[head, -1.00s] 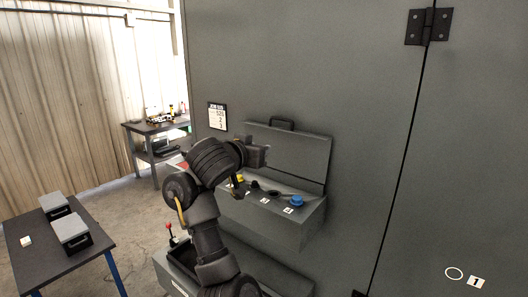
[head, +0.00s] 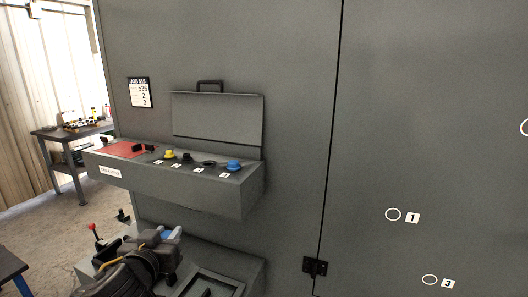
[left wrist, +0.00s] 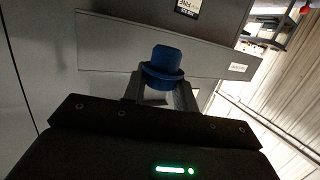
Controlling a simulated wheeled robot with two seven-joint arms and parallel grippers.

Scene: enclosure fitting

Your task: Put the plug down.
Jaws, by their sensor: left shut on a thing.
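My left gripper (left wrist: 160,88) is shut on a blue plug (left wrist: 162,60), which sticks out beyond the fingertips in the left wrist view. In the head view the gripper (head: 165,238) is low at the left, in front of and below the wall-mounted box, with a bit of the blue plug (head: 172,233) showing. The held plug is clear of the box. My right gripper is in neither view.
The open box (head: 175,190) holds a red mat (head: 124,149), a yellow plug (head: 169,154), dark parts and another blue plug (head: 233,165). The enclosure panel at right has numbered ring-marked holes (head: 393,214). A lower box (head: 225,262) stands beneath. A workbench (head: 60,134) is at far left.

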